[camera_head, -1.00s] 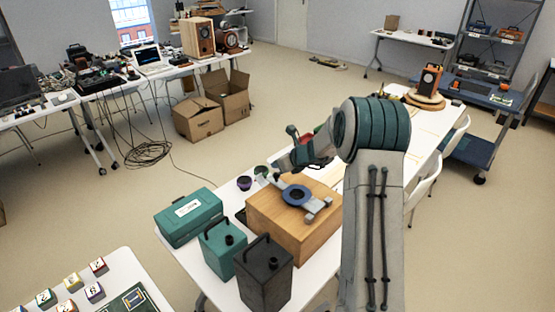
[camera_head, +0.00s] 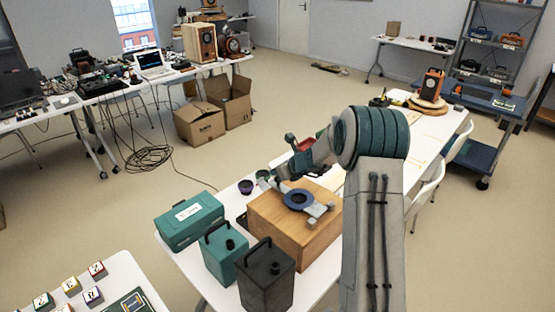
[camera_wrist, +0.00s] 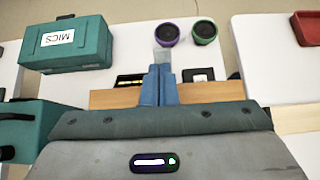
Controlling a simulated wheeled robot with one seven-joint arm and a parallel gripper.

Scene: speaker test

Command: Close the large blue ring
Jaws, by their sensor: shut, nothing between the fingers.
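The large blue ring (camera_head: 299,199) lies on top of a wooden box (camera_head: 307,237), with pale grey fittings (camera_head: 318,212) at its right front side. My gripper (camera_head: 268,183) is over the far left part of the box, beside the ring in the head view. Its fingers are pressed together and hold nothing. In the wrist view the shut blue-grey fingers (camera_wrist: 159,85) stand over the box's edge (camera_wrist: 208,92). The ring cannot be made out in the wrist view. Whether the fingers touch the ring or its fittings I cannot tell.
A teal case (camera_head: 189,221), a teal canister (camera_head: 225,255) and a dark canister (camera_head: 264,279) stand left and in front of the box. Purple (camera_wrist: 167,33) and green (camera_wrist: 204,31) round items lie beyond the gripper. A red bin (camera_wrist: 307,28) is at the right.

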